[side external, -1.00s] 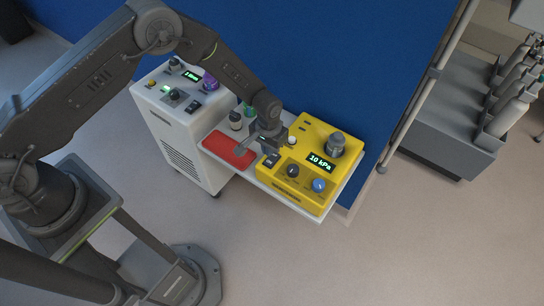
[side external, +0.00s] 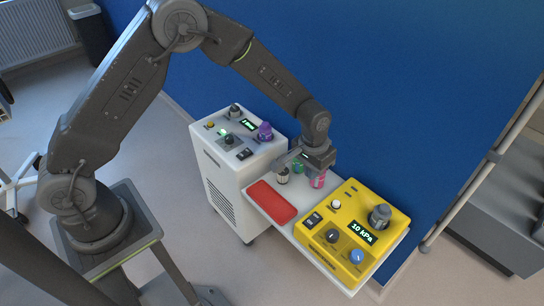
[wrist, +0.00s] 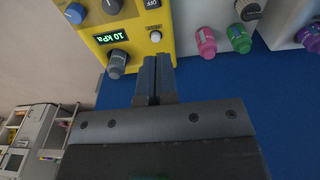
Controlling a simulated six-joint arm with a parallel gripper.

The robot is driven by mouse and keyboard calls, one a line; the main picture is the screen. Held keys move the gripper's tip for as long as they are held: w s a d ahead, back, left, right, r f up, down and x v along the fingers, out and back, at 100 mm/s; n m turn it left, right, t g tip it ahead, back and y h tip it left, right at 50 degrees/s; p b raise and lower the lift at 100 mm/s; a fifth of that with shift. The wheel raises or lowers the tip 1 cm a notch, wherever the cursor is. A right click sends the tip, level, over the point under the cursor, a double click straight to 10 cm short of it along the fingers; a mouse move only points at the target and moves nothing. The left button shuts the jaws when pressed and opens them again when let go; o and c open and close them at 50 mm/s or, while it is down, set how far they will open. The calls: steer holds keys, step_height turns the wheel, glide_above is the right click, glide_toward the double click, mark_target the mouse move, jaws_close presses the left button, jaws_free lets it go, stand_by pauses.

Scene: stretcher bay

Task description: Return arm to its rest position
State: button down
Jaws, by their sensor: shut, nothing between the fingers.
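My gripper (side external: 296,163) is shut and empty. In the side view it hangs in the air above the back of the white shelf, beside small bottles. In the wrist view its two dark fingers (wrist: 154,78) lie together, pointing toward the yellow unit's edge without visible contact. My arm is bent at a high elbow and reaches to the right. The yellow unit (side external: 319,251) sits on the shelf with its display (side external: 362,232) lit at "10 kPa". The gripper partly covers the bottles in the side view.
A pink bottle (side external: 317,181), a green bottle (wrist: 239,38) and a dark bottle (side external: 283,176) stand close below the gripper. A purple bottle (side external: 265,131) stands on the white cabinet (side external: 222,176). A red pad (side external: 271,202) lies on the shelf. A blue wall (side external: 400,90) is behind.

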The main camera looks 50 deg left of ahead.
steer(key=s+a+r+t, duration=0.1)
steer(key=s+a+r, duration=0.1)
steer(key=s+r, duration=0.35)
steer(key=s+a+r+t, duration=0.1)
steer(key=s+a+r, duration=0.1)
steer(key=r, duration=0.6)
steer(key=s+a+r, duration=0.3)
steer(key=r, duration=0.4)
steer(key=s+a+r+t, duration=0.1)
steer(key=s+r, duration=0.1)
steer(key=s, duration=0.5)
steer(key=s+a+r+t, duration=0.1)
steer(key=s+a+r, duration=0.1)
steer(key=s, duration=0.6)
steer(key=shift+s+a+r+t, duration=0.2)
steer(key=shift+s+r+t, duration=0.1)
steer(key=shift+r, duration=0.25)
